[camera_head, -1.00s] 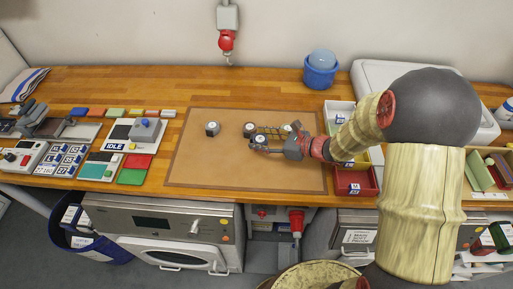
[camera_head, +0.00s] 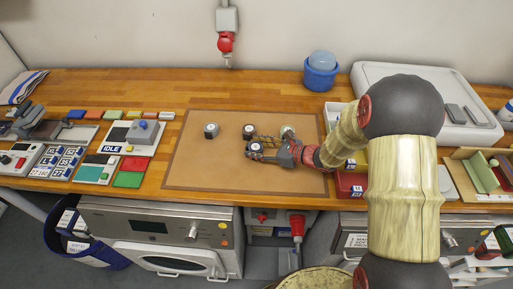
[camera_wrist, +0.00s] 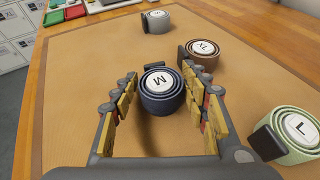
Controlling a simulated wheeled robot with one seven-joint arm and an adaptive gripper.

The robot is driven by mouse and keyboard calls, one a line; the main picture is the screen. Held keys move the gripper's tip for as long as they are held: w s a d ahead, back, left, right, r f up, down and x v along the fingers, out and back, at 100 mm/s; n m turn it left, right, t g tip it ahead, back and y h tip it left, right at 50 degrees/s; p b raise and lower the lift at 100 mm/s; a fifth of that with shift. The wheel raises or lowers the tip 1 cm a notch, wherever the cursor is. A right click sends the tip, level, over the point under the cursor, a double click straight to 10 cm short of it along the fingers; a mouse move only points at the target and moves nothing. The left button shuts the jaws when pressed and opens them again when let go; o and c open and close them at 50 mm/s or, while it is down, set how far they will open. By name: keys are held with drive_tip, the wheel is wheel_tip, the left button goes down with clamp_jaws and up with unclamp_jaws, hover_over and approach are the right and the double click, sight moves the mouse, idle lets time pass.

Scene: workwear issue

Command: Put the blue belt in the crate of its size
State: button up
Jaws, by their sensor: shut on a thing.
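The blue belt (camera_wrist: 162,104) is a dark blue roll with a white top marked M. The red crate (camera_head: 350,190) stands right of the mat, with a white label too small to read. A yellow crate (camera_head: 361,160) and a white crate (camera_head: 333,110) stand behind it, partly hidden by my arm.
A brown belt (camera_wrist: 203,55) with a partly readable mark lies close behind the blue one. A green belt marked L (camera_wrist: 291,135) lies to the right, a grey belt (camera_wrist: 156,22) farther off. A blue bucket (camera_head: 320,72) stands behind the crates.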

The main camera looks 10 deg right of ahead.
drive_tip(key=o, duration=1.2)
